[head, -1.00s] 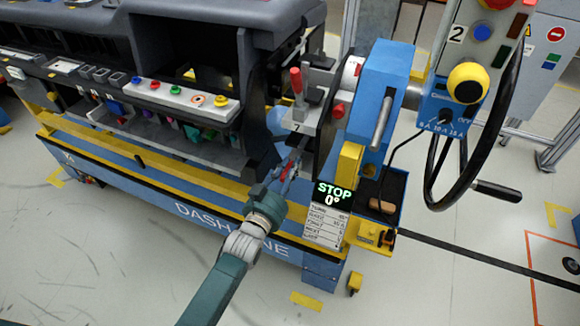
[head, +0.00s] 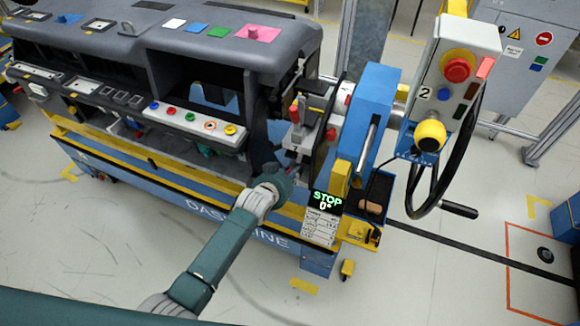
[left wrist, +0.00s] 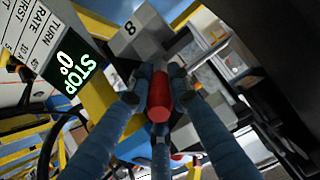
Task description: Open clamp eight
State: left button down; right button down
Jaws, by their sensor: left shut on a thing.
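Clamp eight, a grey block marked 8 (left wrist: 130,30), shows in the left wrist view. Its red cylindrical handle (left wrist: 158,98) lies between the fingers of my left gripper (left wrist: 156,88), which is shut on it. In the head view my left gripper (head: 288,178) reaches in at the lower right end of the dashboard frame, under the clamp marked 7 (head: 300,138). There the wrist mostly hides clamp eight. My right gripper is in neither current view.
A STOP 0° display (head: 326,203) stands just right of my left gripper. Further right are a blue post (head: 368,120), a control box (head: 455,70) and a black handwheel (head: 412,195). The floor in front is clear.

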pick_arm(q)
jog(key=shift+w+r+p, duration=0.15)
jog(key=shift+r+p, duration=0.1)
jog(key=shift+p, duration=0.05)
jog(key=c, duration=1.6)
grip_release()
jog(key=shift+f, duration=0.1)
jog(key=v, duration=1.2)
jog(key=shift+w+d+r, duration=0.1)
jog(key=shift+d+r, duration=0.05)
jog(key=shift+r, duration=0.15)
